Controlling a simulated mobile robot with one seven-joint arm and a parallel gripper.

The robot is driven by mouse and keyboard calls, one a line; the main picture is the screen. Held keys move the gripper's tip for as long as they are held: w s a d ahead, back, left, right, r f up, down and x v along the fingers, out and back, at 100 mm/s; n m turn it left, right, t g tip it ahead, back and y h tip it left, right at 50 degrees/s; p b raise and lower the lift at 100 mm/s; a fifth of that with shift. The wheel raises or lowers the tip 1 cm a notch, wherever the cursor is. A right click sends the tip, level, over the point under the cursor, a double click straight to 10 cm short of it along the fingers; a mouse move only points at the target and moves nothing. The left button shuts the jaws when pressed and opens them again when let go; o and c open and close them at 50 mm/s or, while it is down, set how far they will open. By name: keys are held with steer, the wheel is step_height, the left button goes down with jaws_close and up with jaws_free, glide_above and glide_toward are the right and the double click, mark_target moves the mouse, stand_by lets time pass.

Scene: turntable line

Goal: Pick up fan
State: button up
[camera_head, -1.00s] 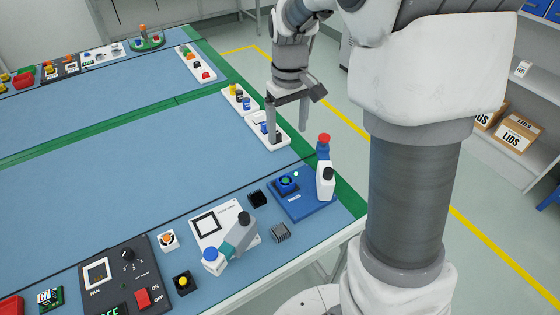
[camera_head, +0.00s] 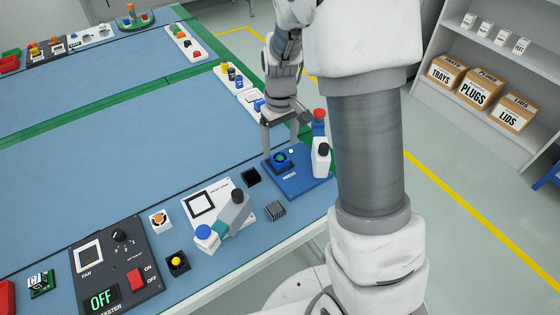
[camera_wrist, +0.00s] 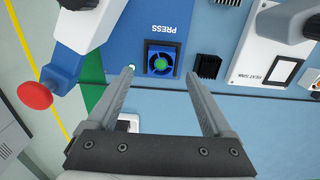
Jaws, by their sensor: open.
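In the head view the fan (camera_head: 280,161) is partly behind my gripper's fingers. My gripper (camera_head: 281,148) points down over the press, open, with nothing between its fingers. In the wrist view its fingertips (camera_wrist: 159,73) lie to either side of the fan's near edge. I cannot tell the exact height gap. A small white square part with an orange round centre (camera_head: 160,221), also fan-like, lies farther left near the tester.
A white bottle-like press part (camera_head: 320,160) and a red-topped blue post (camera_head: 319,122) stand close right of the fan. Black heat sinks (camera_head: 251,177) and a white plate (camera_head: 222,188) lie left. A tester (camera_head: 140,265) reads OFF. The blue table middle (camera_head: 120,150) is clear.

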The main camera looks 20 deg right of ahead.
mark_target(280, 157)
step_height(280, 157, down, 5)
steer(key=shift+a+r+b, duration=0.1)
steer(key=shift+b, duration=0.4)
jaws_close()
steer(key=shift+r, duration=0.1)
